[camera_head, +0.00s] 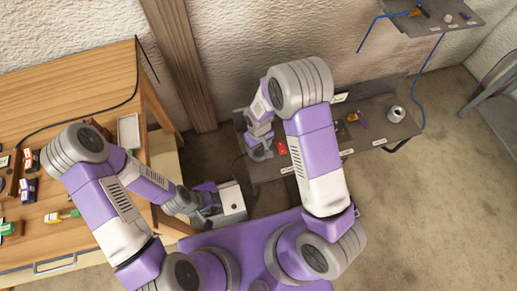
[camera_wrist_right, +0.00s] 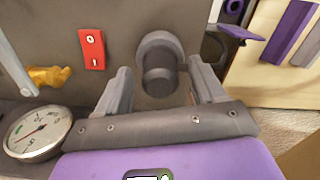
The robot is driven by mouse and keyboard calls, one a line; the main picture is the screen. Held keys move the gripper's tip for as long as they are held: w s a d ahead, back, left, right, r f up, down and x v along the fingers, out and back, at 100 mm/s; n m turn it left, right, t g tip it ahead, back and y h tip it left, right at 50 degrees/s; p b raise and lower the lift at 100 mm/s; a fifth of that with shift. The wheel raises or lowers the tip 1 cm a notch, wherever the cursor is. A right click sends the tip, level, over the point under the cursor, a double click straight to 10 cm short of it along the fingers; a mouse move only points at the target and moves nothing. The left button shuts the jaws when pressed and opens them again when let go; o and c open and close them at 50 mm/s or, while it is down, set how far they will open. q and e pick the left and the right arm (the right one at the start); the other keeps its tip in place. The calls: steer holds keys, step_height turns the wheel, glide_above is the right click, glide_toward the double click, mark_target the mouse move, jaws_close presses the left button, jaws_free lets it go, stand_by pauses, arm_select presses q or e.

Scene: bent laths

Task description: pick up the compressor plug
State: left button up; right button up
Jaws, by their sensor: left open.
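A dark grey round part, which looks like the compressor plug (camera_wrist_right: 159,78), stands out from a grey surface in the right wrist view. My right gripper (camera_wrist_right: 160,88) is open, with one finger on each side of it and gaps visible between. I cannot tell how deep the fingers reach. In the head view my right gripper (camera_head: 258,152) is low over the left end of a dark bench, and the plug cannot be made out there. My left gripper (camera_head: 211,207) is open, beside a white box, its fingertips hard to see.
The right wrist view shows a red switch plate (camera_wrist_right: 93,50), a brass-coloured valve (camera_wrist_right: 48,76) and a round gauge (camera_wrist_right: 38,133) left of the plug. In the head view the dark bench (camera_head: 365,118) holds small items. A wooden table (camera_head: 85,75) stands left.

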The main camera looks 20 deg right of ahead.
steer(key=c, duration=1.1)
